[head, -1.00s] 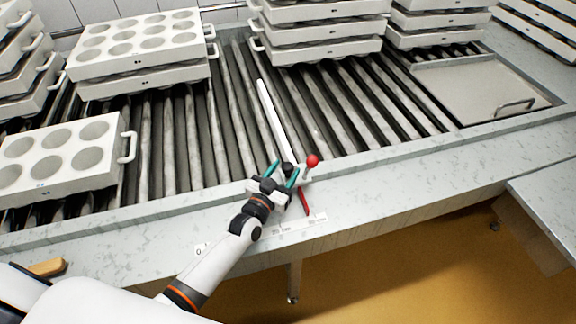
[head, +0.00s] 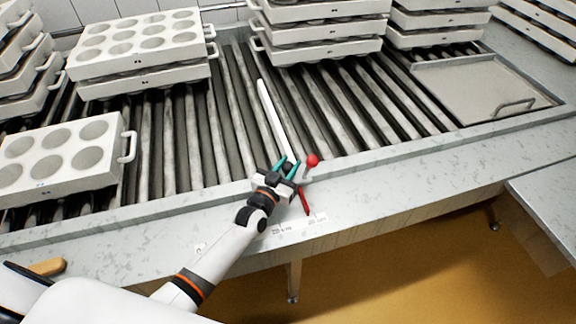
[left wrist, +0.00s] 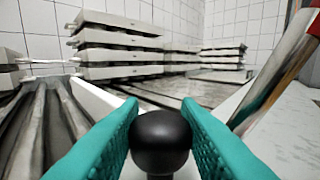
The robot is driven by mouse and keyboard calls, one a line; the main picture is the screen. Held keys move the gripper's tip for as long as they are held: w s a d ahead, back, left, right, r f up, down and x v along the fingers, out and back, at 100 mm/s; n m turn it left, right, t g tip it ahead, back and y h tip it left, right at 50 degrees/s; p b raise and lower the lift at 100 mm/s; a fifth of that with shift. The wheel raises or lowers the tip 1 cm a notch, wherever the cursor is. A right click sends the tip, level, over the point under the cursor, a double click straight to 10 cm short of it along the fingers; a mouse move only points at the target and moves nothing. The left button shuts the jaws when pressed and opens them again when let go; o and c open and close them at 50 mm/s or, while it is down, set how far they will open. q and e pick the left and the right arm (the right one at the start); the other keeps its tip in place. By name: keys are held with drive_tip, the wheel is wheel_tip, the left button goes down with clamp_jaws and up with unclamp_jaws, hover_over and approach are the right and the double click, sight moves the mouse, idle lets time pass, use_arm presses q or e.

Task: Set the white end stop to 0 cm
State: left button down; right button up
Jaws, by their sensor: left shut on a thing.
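In the left wrist view, the teal fingers are shut on a black knob (left wrist: 160,140), one on each side. A red pointer (head: 304,202) at the stop's near end points down to the scale (head: 300,224) on the front rail, close to its right end. The 0 mark (head: 200,249) is further left. A red ball (head: 312,160) stands just right of the gripper. My right gripper is not seen.
A mould with round cups (head: 62,158) lies on the rollers at left. More stacked moulds (head: 140,45) stand behind it, with further stacks (head: 325,32) at the back. A flat plate with a handle (head: 485,85) lies at right. The rollers left of the bar are clear up to the moulds.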

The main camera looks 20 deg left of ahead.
use_arm(q)
drive_tip(key=s+a, duration=0.5)
drive_tip(key=a, duration=0.2)
drive_tip(key=s+a+p, duration=0.1)
drive_tip(key=s+a, duration=0.4)
drive_tip(key=a, duration=0.3)
drive_tip(key=s+a+p, duration=0.1)
drive_tip(key=s+a, duration=0.4)
drive_tip(key=a, duration=0.3)
drive_tip(key=shift+s, duration=0.25)
drive_tip(key=shift+s+a, duration=0.15)
drive_tip(key=shift+a, duration=0.05)
drive_tip(key=c, duration=1.1)
unclamp_jaws()
drive_tip(key=shift+s+a, duration=0.15)
drive_tip(key=s, duration=0.3)
drive_tip(key=s+a, duration=0.1)
drive_tip(key=s, duration=0.3)
drive_tip(key=s+a, duration=0.1)
drive_tip(key=s, duration=0.2)
drive_tip(key=shift+s, duration=0.35)
drive_tip(key=shift+s+a, duration=0.1)
drive_tip(key=shift+s, duration=0.45)
